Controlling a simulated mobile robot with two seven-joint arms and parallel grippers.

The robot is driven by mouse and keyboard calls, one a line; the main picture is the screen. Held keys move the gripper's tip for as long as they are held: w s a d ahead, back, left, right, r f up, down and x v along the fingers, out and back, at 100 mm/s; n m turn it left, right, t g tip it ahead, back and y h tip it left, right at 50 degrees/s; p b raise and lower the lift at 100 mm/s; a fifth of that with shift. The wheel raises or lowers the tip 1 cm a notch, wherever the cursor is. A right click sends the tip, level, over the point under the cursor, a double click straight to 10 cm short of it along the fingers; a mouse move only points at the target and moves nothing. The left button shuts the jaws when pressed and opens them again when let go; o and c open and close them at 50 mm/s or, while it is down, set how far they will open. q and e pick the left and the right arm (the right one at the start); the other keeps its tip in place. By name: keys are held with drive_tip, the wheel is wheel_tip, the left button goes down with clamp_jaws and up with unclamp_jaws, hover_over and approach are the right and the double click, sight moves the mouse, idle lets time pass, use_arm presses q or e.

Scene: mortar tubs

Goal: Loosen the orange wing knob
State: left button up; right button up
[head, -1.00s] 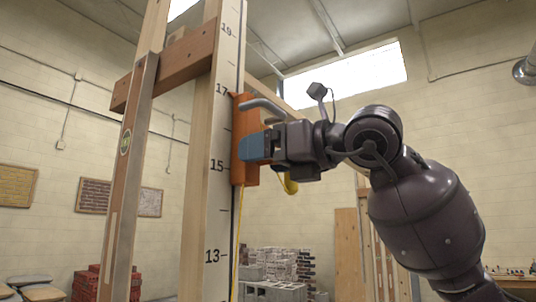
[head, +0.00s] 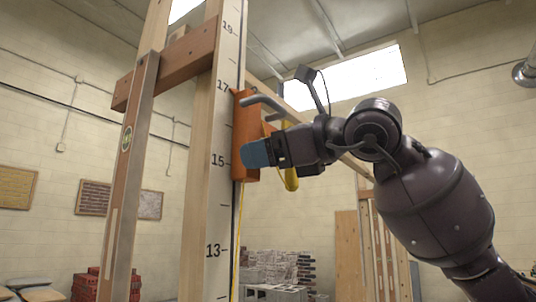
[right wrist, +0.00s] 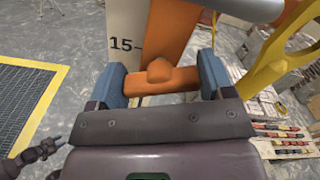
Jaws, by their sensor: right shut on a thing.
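The orange wing knob (right wrist: 158,76) lies between the two blue fingers of my right gripper (right wrist: 162,88) in the right wrist view, its wings reaching across to both fingers. In the head view the gripper (head: 257,153) is at the orange bracket (head: 239,120) on the numbered white-faced post (head: 218,200), beside the 15 mark. The fingers hide most of the knob there. A grey bent handle (head: 263,102) sticks out near the bracket's top. What looks like my left gripper (right wrist: 45,148) shows small at the lower left of the right wrist view; its fingers are unclear.
A yellow part (head: 290,176) hangs right behind my right gripper. A yellow line (head: 238,235) runs down beside the post. Grey blocks (head: 272,292) stand on the floor behind.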

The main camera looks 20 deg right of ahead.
drive_tip(key=n, duration=0.7)
drive_tip(key=shift+b, duration=0.3)
drive_tip(key=n, duration=0.3)
drive_tip(key=shift+s+n, duration=0.1)
drive_tip(key=shift+n, duration=1.4)
drive_tip(key=o, duration=0.9)
drive_tip(key=shift+f, duration=0.1)
